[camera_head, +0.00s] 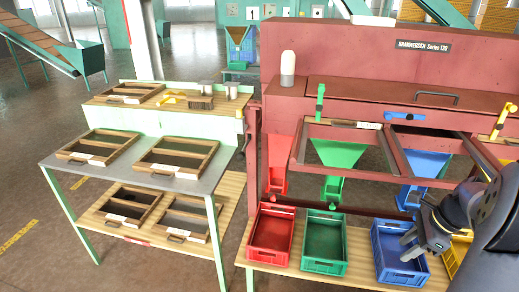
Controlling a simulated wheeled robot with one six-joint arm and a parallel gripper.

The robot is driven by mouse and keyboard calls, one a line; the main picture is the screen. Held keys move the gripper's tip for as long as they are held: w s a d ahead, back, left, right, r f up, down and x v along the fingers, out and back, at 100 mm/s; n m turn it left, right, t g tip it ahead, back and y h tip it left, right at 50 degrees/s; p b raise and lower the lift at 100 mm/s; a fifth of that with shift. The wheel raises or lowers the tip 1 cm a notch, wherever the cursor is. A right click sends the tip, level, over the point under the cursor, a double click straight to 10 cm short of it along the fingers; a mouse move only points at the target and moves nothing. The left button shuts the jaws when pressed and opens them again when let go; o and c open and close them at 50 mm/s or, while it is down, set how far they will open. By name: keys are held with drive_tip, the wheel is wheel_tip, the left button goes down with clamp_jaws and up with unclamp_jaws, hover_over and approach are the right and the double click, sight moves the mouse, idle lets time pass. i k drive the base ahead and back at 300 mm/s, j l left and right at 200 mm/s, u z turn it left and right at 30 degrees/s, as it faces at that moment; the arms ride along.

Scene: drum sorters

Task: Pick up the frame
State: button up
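Several wooden frames with dark mesh and a pale label strip are on the workbench at left. Two lie on the grey middle top, a left frame (100,147) and a right frame (176,156). Two more lie on the lower shelf, a left one (128,205) and a right one (188,218). Another frame (131,94) lies on the raised back shelf. My gripper (406,246) is at the lower right, over the blue crate (388,272). Its fingers look apart with nothing between them. It is far to the right of the frames.
The red sorting machine (375,60) stands at centre and right, with red, green (340,153) and blue chutes. A red crate (270,236) and a green crate (324,242) stand beside the blue one. Metal cups (231,90) and a brush (200,102) are on the back shelf. Floor at left is clear.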

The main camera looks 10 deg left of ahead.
sight(170, 157)
drive_tip(key=i+j+u, duration=0.1)
drive_tip(key=j+u, duration=0.15)
drive_tip(key=u, duration=0.2)
drive_tip(key=i+j+u, duration=0.2)
drive_tip(key=u, duration=0.2)
drive_tip(key=i+j+u, duration=0.15)
drive_tip(key=u, duration=0.3)
drive_tip(key=i+u, duration=0.2)
drive_tip(key=u, duration=0.25)
drive_tip(key=i+j+u, duration=0.15)
drive_tip(key=i+u, duration=0.2)
drive_tip(key=i+j+u, duration=0.1)
drive_tip(key=i+u, duration=0.2)
drive_tip(key=i+z, duration=0.8)
drive_tip(key=z, duration=0.2)
drive_tip(key=i+l+z, duration=0.1)
drive_tip(key=i+z, duration=0.35)
drive_tip(key=z, duration=0.25)
drive_tip(key=i+z, duration=0.25)
drive_tip(key=z, duration=0.15)
